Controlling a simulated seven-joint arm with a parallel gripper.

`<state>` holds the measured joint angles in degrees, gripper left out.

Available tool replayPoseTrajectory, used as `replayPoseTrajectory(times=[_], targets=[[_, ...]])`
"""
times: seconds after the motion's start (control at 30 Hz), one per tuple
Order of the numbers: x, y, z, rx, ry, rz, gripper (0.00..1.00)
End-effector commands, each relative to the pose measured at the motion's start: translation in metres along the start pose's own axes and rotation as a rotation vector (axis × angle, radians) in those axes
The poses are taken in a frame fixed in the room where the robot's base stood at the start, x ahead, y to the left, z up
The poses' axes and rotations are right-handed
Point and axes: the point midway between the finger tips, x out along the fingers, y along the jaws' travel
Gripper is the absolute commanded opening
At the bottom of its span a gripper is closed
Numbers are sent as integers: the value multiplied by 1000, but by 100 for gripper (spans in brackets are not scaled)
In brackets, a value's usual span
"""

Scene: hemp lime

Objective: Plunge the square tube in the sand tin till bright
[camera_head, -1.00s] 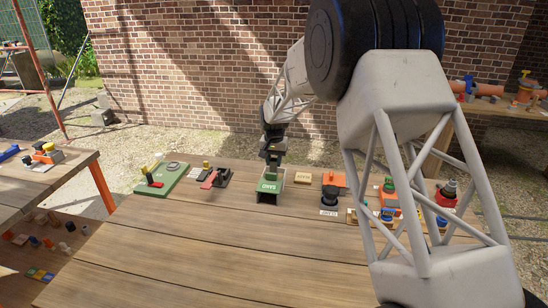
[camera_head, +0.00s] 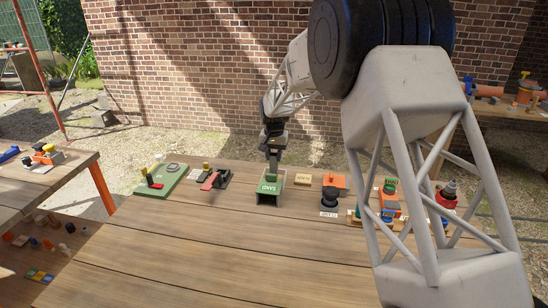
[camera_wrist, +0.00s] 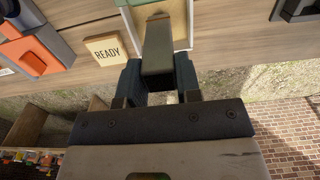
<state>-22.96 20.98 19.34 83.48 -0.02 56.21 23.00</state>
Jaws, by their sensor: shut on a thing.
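My gripper (camera_wrist: 160,88) is shut on the grey square tube (camera_wrist: 158,45), which points away from the wrist toward the sand tin. In the head view my gripper (camera_head: 273,146) is above the green sand tin (camera_head: 269,201), with the tube (camera_head: 273,167) reaching down to its opening. The tin has a white SAND label and stands on the table. In the wrist view the tin's pale green rim (camera_wrist: 128,28) shows around the tube's far end. I cannot tell how deep the tube is in the tin or how bright its hidden end is.
A READY plate (camera_wrist: 107,48) lies beside the tin. A black round piece with a label (camera_head: 329,198) and orange blocks (camera_head: 389,205) are to its right. A red and black block (camera_head: 216,180) and a green board (camera_head: 160,185) are to its left. The table's front (camera_head: 210,245) is clear.

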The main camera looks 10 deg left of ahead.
Motion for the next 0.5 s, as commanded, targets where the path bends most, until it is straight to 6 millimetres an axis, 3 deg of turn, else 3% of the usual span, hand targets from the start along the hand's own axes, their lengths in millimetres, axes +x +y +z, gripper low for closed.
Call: replayPoseTrajectory(times=[0.5], targets=[[12,0,0,0,0,0,0]])
